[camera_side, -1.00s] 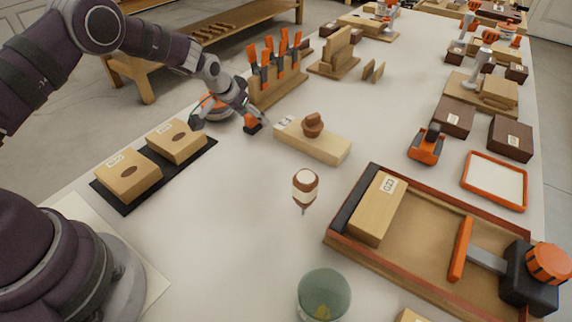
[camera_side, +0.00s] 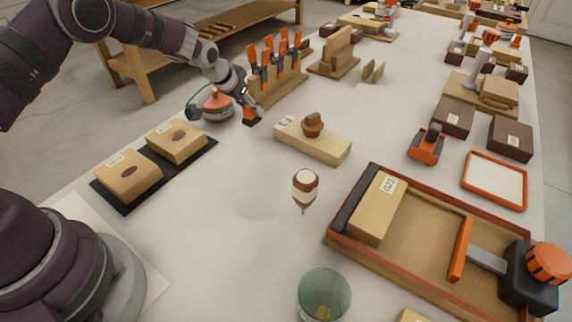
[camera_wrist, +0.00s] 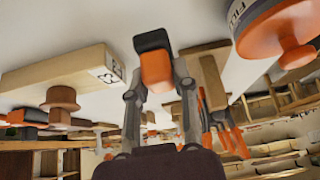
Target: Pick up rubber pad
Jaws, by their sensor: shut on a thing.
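A small black and orange block (camera_wrist: 156,66), which I take to be the rubber pad, is between the fingers of my gripper (camera_wrist: 158,88) in the wrist view. My gripper is shut on it, with a finger on each side. In the side view the block (camera_side: 251,117) is low at the tip of my gripper (camera_side: 246,104), at the far left side of the bench. I cannot tell for sure how far it is clear of the bench top.
A round orange tool (camera_side: 216,106) stands close left of my gripper. A rack of orange-handled tools (camera_side: 278,88) is just behind. A pale wooden block (camera_side: 325,145) with a brown knob lies to the right. A black mat (camera_side: 127,203) holds two wooden blocks.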

